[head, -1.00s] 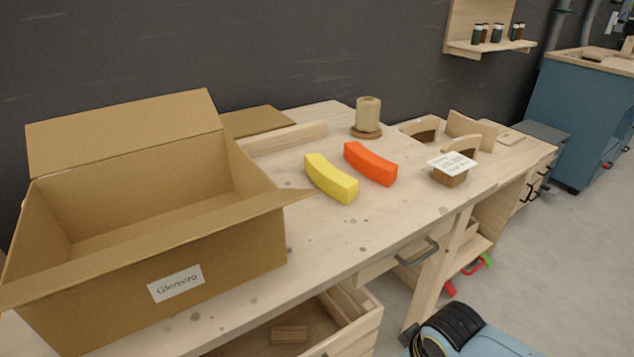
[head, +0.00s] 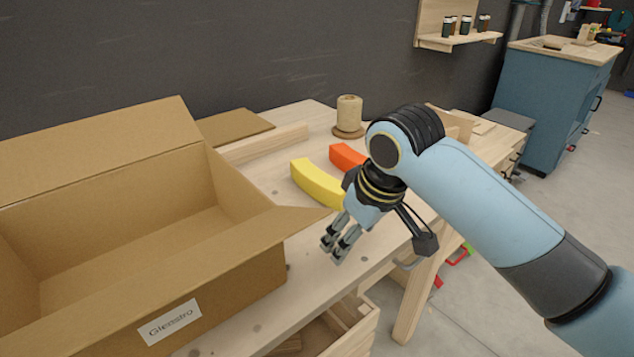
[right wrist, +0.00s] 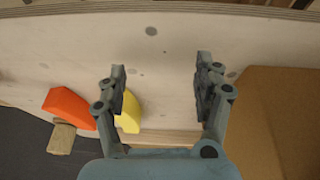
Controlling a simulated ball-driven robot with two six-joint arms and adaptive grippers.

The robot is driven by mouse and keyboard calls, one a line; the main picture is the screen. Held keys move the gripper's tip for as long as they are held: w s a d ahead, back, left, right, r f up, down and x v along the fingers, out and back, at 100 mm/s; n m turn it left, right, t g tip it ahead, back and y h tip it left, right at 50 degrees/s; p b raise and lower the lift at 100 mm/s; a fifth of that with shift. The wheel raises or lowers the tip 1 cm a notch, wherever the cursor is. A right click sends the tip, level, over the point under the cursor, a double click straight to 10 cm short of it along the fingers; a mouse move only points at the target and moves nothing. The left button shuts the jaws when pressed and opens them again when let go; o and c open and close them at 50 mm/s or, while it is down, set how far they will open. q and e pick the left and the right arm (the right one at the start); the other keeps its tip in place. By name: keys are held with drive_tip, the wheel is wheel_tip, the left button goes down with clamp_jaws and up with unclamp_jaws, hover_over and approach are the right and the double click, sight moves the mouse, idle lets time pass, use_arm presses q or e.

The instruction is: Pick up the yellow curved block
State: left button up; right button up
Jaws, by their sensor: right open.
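The yellow curved block (head: 317,183) lies on the wooden workbench (head: 290,245), between the cardboard box and the orange block. Its right end is partly hidden by my right arm in the head view. It also shows in the right wrist view (right wrist: 129,114), partly behind the left finger. My right gripper (head: 334,248) is open and empty, above the bench in front of the block and apart from it. It also shows in the right wrist view (right wrist: 160,78), with bare bench between its fingers. My left gripper is not in view.
An open cardboard box (head: 230,270) stands at the left of the bench. A spool-like cylinder (head: 349,113) stands behind the blocks. A wooden strip (head: 265,144) lies along the back.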

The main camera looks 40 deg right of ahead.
approach(317, 175)
drive_tip(key=shift+s+a+f+t+y, duration=0.15)
drive_tip(key=shift+s+t+y, duration=0.15)
drive_tip(key=shift+s, duration=0.3)
drive_tip(key=shift+w+m, duration=0.3)
drive_tip(key=shift+w, duration=0.05)
drive_tip(key=b+x, duration=0.1)
drive_tip(key=x, duration=0.3)
drive_tip(key=shift+w+f, duration=0.15)
drive_tip(key=shift+f, duration=0.05)
drive_tip(key=x, duration=0.3)
drive_tip(key=b+x, duration=0.1)
drive_tip(key=x, duration=0.1)
drive_tip(key=shift+d+f, duration=0.3)
drive_tip(key=shift+d, duration=0.1)
drive_tip(key=c, duration=1.3)
drive_tip(key=shift+c, duration=0.3)
drive_tip(key=shift+r, duration=0.15)
